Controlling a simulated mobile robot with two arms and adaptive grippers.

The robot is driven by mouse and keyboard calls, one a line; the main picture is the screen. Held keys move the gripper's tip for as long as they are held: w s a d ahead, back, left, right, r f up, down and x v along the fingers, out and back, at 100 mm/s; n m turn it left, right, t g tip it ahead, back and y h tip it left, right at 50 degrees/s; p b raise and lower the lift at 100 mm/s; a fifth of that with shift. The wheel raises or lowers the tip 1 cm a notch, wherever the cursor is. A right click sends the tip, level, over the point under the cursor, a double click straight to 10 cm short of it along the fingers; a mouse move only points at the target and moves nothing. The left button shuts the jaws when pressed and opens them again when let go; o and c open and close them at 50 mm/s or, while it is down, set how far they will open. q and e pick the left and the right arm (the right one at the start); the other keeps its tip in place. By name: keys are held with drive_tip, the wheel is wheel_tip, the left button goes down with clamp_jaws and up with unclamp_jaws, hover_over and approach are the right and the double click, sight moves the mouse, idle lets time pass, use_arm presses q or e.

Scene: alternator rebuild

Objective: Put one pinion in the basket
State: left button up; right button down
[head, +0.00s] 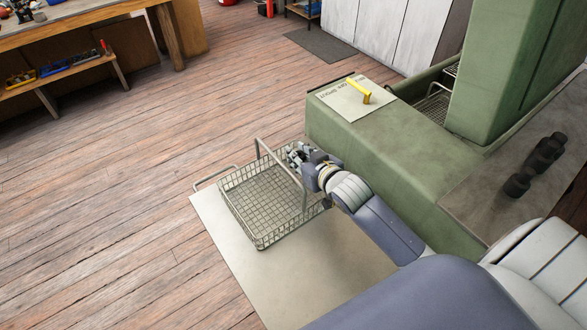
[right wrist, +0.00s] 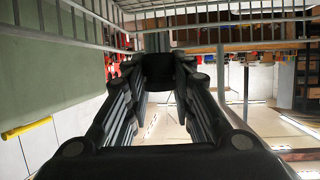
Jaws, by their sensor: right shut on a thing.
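The wire basket (head: 262,243) stands on a pale flat surface, with its raised handle upright across it. My right gripper (head: 296,154) is at the basket's far right edge, close to the handle. In the right wrist view its dark fingers (right wrist: 168,75) come together on something small. A grey piece (right wrist: 157,41) shows at the fingertips, against the basket's wires (right wrist: 90,25). The held thing is mostly hidden, and I cannot make out for sure that it is a pinion. The basket's visible floor looks empty. My left gripper is not in view.
A wooden bench (head: 80,20) is at the far left. The plank floor (head: 110,190) left of the basket is clear.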

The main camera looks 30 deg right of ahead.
wheel_tip(320, 180, down, 3)
drive_tip(key=shift+w+f, duration=0.15)
drive_tip(key=shift+f, duration=0.95)
drive_tip(key=c, duration=1.6)
unclamp_jaws()
drive_tip(key=shift+c, duration=0.2)
drive_tip(key=shift+o, duration=1.4)
drive_tip(key=shift+s+r, duration=0.25)
drive_tip(key=shift+s, duration=0.3)
use_arm(q)
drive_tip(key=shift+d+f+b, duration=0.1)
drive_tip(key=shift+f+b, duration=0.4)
drive_tip(key=shift+b, duration=0.05)
use_arm(e)
drive_tip(key=v, duration=1.1)
drive_tip(key=shift+w+r, duration=0.1)
drive_tip(key=shift+r, duration=0.05)
